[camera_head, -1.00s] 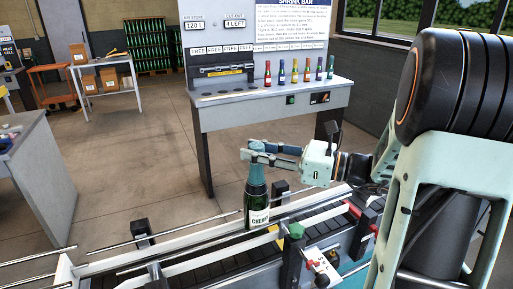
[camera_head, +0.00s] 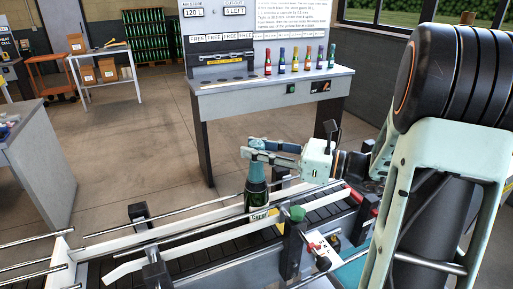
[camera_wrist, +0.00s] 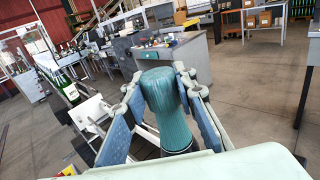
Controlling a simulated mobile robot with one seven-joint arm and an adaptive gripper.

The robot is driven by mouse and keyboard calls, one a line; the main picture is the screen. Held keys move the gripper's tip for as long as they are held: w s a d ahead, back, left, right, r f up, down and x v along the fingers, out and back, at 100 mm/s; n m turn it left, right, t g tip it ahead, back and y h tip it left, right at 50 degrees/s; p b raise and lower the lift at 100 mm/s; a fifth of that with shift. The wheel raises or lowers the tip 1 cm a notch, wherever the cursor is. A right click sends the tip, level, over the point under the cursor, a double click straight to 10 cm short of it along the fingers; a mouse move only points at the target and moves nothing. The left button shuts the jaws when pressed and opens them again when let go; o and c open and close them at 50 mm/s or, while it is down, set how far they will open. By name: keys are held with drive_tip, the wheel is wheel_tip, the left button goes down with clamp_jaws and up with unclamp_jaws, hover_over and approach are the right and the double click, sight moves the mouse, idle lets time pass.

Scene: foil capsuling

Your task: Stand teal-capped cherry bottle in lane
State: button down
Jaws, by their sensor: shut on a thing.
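The teal-capped cherry bottle (camera_head: 257,197) is upright over the conveyor lane (camera_head: 190,262), between its guide rails. Its lower part and part of its white label are hidden behind the near rail, so I cannot tell whether its base touches the belt. My gripper (camera_head: 252,153) is level and shut on the bottle's capped neck. In the wrist view, the teal cap (camera_wrist: 167,100) fills the space between the two fingers.
Rails (camera_head: 105,228) and black posts (camera_head: 291,250) border the lane closely. A green knob (camera_head: 297,213) stands just right of the bottle. Behind, a grey bench (camera_head: 270,88) holds several small coloured bottles. Another green bottle (camera_wrist: 68,88) shows in the wrist view.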

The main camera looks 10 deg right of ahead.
drive_tip(key=shift+f, duration=0.3)
idle(0.5)
drive_tip(key=c, duration=1.6)
unclamp_jaws()
drive_tip(key=shift+o, duration=0.5)
drive_tip(key=shift+f, duration=0.15)
drive_tip(key=shift+s, duration=0.1)
drive_tip(key=v, duration=1.2)
